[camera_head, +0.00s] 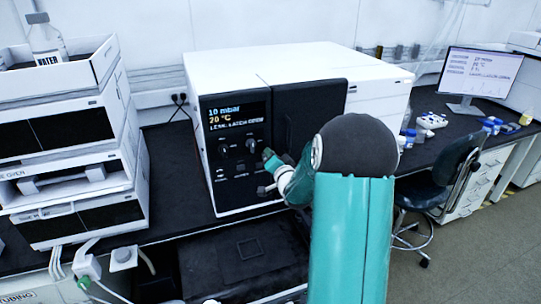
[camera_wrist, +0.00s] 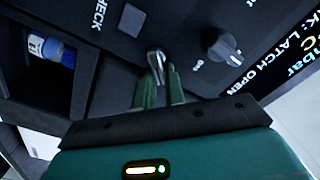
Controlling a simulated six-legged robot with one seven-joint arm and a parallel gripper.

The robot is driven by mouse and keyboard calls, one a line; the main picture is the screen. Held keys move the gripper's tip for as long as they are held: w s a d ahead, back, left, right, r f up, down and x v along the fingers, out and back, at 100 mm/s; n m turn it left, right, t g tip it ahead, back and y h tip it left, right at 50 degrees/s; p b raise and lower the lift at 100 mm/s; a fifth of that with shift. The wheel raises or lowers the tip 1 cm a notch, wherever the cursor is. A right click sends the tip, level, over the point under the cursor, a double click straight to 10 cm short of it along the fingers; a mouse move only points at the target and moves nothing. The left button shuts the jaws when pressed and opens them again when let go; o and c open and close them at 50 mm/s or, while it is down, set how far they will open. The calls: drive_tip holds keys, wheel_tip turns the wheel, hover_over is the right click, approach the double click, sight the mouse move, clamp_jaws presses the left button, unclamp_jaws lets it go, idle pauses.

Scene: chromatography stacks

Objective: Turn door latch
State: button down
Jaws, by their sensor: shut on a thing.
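The door latch (camera_wrist: 154,58) is a small metal lever on the dark front panel of the white instrument (camera_head: 320,65). In the wrist view my gripper (camera_wrist: 158,82) has its two green fingers closed around the lever's near end. In the head view my gripper (camera_head: 271,160) is at the panel's lower right, with my arm in front of part of the door side. The latch is hard to make out there. The display (camera_head: 237,118) reads 10 mbar, 20 °C and a leak message, latch open. The dark door (camera_head: 308,112) stands right of the display.
A dark knob (camera_wrist: 222,46) and a grey button (camera_wrist: 131,20) flank the latch. A blue-labelled bottle (camera_wrist: 52,50) sits in a dark recess. White stacked units (camera_head: 75,140) stand left; a monitor (camera_head: 482,75) and chair (camera_head: 440,185) are right.

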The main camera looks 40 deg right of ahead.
drive_tip(key=shift+a+f+m, duration=0.1)
drive_tip(key=shift+f+m, duration=0.2)
drive_tip(key=shift+m, duration=1.1)
drive_tip(key=shift+a+f+m, duration=0.1)
drive_tip(key=shift+f+m, duration=0.25)
drive_tip(key=shift+m, duration=1.05)
drive_tip(key=shift+f+m, duration=0.3)
drive_tip(key=shift+m, duration=1.1)
drive_tip(key=c, duration=1.5)
unclamp_jaws()
drive_tip(key=shift+a+r, duration=0.1)
drive_tip(key=shift+a, duration=0.05)
drive_tip(key=v, duration=1.3)
drive_tip(key=shift+s+d+r, duration=0.1)
drive_tip(key=shift+s+d, duration=0.2)
drive_tip(key=shift+s, duration=0.15)
